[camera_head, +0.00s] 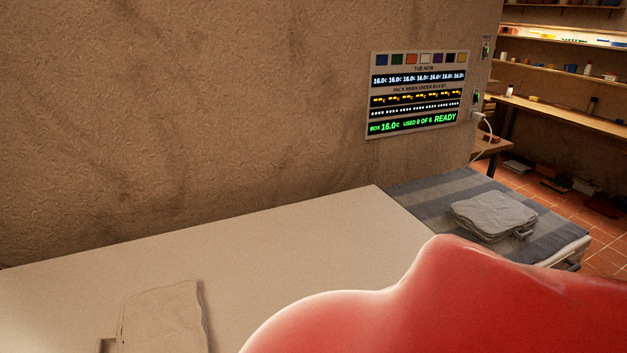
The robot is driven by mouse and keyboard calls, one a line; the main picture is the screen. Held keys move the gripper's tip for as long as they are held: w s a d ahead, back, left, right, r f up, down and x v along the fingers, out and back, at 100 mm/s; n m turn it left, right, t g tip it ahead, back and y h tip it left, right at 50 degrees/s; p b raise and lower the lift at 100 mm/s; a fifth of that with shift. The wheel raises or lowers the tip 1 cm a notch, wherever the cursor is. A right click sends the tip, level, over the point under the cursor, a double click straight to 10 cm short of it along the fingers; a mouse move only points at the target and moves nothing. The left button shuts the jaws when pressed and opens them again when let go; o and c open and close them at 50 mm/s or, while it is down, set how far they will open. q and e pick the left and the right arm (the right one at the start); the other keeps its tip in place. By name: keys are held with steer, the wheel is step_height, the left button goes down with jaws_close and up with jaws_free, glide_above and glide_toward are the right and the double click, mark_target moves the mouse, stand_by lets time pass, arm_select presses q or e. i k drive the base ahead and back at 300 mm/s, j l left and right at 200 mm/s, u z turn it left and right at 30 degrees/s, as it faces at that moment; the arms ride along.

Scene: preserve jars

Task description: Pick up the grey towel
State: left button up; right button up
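A folded grey towel (490,213) lies flat in a small stack on a grey-blue striped cover (405,192) at the right. A small grey metallic piece sits at its right front edge; I cannot tell what it is. A second folded cloth (162,318), more beige-grey, lies at the lower left on the pale surface and is cut off by the bottom edge. Neither of my grippers can be made out in the head view. The lower right of the view is blocked close to the camera.
The pale worktop (300,240) is bare between the two cloths. A rough wall stands behind it, with a lit display panel (418,95) reading READY. A white cable (490,135) hangs from a socket. Shelves (565,75) with small items stand beyond a tiled floor (530,180).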

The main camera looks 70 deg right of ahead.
mark_target(492, 217)
steer(key=k+z, duration=0.15)
steer(key=z, duration=1.75)
steer(key=i+j+z, duration=0.1)
steer(key=z, duration=1.45)
steer(key=k+j, duration=0.05)
